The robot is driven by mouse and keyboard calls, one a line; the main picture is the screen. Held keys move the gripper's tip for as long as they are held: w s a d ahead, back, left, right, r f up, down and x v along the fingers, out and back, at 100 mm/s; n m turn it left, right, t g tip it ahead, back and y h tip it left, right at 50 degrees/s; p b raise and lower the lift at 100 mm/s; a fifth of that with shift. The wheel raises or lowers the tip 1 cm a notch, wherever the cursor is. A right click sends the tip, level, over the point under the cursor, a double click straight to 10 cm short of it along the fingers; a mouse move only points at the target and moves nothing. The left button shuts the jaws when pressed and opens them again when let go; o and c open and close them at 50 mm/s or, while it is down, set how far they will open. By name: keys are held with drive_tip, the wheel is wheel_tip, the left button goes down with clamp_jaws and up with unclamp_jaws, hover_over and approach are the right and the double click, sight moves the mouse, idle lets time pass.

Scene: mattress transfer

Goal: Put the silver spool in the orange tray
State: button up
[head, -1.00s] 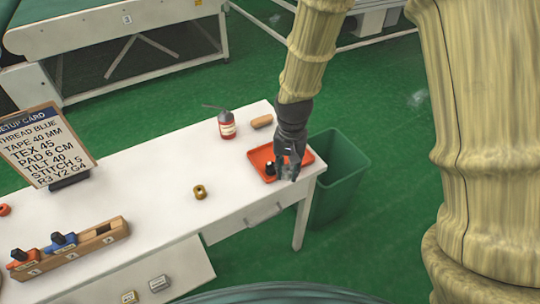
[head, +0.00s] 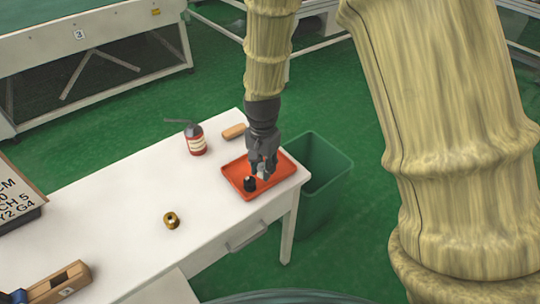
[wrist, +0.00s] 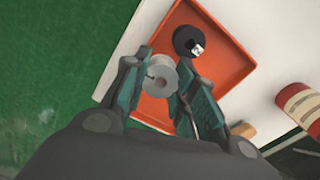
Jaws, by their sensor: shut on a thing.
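The silver spool (wrist: 160,77) is between my gripper's fingers in the wrist view, and it shows as a small grey shape in the head view (head: 262,171). My gripper (head: 263,165) is shut on it, over the orange tray (head: 284,163). Whether the spool touches the tray floor cannot be told. The tray lies at the right end of the white table and fills the middle of the wrist view (wrist: 225,72). A black spool or knob with a white label (wrist: 188,41) sits in the tray beside the silver spool; it also shows in the head view (head: 250,184).
A red oil can (head: 196,142) and a tan block (head: 234,131) stand behind the tray. A brass spool (head: 171,220) lies on the white table (head: 125,195). A green bin (head: 325,165) stands right of the table. A wooden holder (head: 62,284) is at lower left.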

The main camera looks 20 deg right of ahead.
drive_tip(key=w+d, duration=0.1)
drive_tip(key=w, duration=0.1)
drive_tip(key=w+d, duration=0.2)
drive_tip(key=w+d+f+p, duration=0.1)
drive_tip(key=w, duration=0.2)
drive_tip(key=shift+d, duration=0.3)
drive_tip(key=shift+f+p, duration=0.4)
drive_tip(key=shift+f, duration=1.25)
drive_tip(key=shift+f, duration=0.2)
drive_tip(key=o, duration=0.9)
drive_tip(key=shift+r, duration=0.15)
wheel_tip(320, 180, up, 12)
drive_tip(key=shift+r+b, duration=0.1)
drive_tip(key=shift+b, duration=0.65)
